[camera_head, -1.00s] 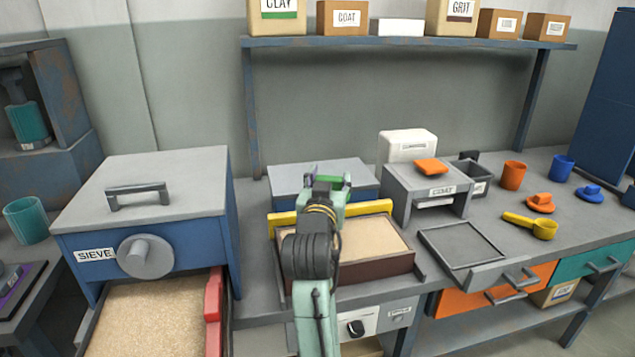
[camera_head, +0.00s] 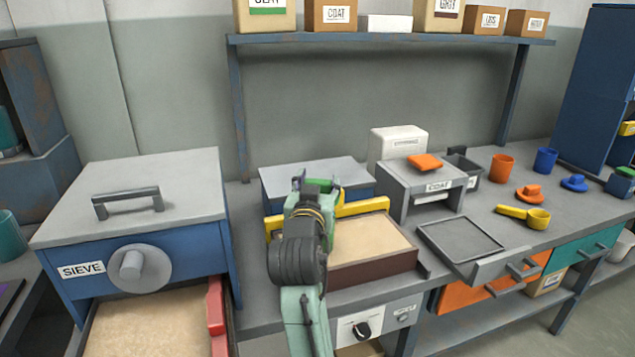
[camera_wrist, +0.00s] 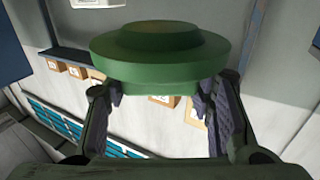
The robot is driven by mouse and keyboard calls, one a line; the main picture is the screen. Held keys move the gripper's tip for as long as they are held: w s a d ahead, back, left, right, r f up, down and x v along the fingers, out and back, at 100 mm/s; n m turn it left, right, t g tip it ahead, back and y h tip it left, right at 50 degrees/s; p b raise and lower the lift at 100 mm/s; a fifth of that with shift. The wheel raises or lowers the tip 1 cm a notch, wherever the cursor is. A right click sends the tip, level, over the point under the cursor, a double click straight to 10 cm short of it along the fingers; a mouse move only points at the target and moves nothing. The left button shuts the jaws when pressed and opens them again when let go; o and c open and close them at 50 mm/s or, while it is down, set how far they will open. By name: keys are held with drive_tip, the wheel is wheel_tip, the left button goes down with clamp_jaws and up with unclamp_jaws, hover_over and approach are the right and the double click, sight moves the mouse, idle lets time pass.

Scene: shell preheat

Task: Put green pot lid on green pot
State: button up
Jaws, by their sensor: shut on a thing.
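My gripper (camera_wrist: 161,92) is shut on the green pot lid (camera_wrist: 160,58), a round dark green disc with a raised knob-like top, which fills the upper middle of the wrist view. In the head view my gripper (camera_head: 318,187) is above the rear of the bench, near a sand-filled tray, and only a little green of the lid shows. A teal cup (camera_head: 8,236) is partly cut off at the left edge.
The blue sieve box (camera_head: 130,250) stands left. The sand-filled tray (camera_head: 372,268) with a yellow bar lies under my arm. Right of it are the COAT stand (camera_head: 395,190), a grey tray, a yellow scoop (camera_head: 538,218), an orange cup (camera_head: 502,168) and a blue cup (camera_head: 545,160).

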drive_tip(key=shift+f+b, duration=0.95)
drive_tip(key=shift+f, duration=0.55)
drive_tip(key=shift+f, duration=0.55)
idle(0.6)
drive_tip(key=o, duration=0.9)
drive_tip(key=shift+c, duration=0.2)
